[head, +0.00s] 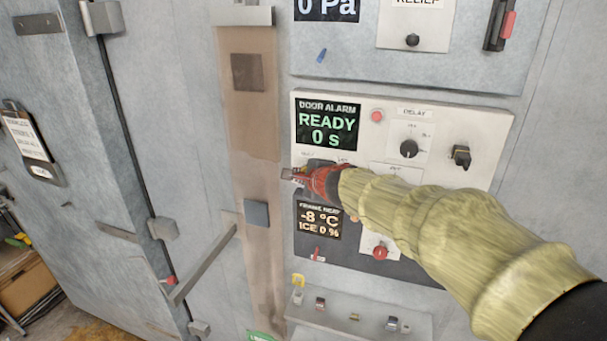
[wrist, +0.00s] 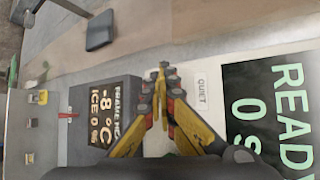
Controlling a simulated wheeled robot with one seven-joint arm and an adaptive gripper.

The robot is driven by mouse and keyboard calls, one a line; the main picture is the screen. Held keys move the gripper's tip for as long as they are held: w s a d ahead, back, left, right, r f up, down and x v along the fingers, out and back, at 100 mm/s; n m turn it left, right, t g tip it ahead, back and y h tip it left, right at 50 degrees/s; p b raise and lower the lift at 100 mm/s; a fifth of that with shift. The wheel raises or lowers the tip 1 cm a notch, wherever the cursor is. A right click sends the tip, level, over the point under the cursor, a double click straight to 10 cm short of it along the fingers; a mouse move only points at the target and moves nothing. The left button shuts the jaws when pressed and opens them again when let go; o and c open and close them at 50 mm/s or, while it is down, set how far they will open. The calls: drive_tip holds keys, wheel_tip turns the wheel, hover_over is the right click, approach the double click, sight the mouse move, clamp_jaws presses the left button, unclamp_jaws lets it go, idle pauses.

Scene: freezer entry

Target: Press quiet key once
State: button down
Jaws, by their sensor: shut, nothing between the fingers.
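The door alarm panel (head: 480,118) is white, and its display (head: 327,124) reads "READY 0 s". In the wrist view, the display (wrist: 238,120) is at the right, turned on its side. The QUIET label (wrist: 202,92) is beside my gripper (wrist: 163,72), between the fingers and that display. The quiet key itself cannot be made out; my fingers cover the area beside the label. My gripper (head: 292,175) is shut and empty just below the display in the head view. Whether its tips touch the panel cannot be told.
Below is the dark frame heater panel with its display (head: 320,222) reading -8 °C, ICE 0 %, and a red knob (head: 380,252). A delay knob (head: 409,148) and a black switch (head: 461,156) are to the right. A door handle bar (head: 204,265) sticks out at the left.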

idle(0.4)
drive_tip(key=shift+s+a, duration=0.3)
drive_tip(key=shift+s, duration=0.55)
drive_tip(key=shift+f, duration=0.1)
drive_tip(key=s, duration=0.1)
drive_tip(key=s+a, duration=0.1)
drive_tip(key=s, duration=0.2)
drive_tip(key=shift+s+a, duration=0.35)
idle(0.3)
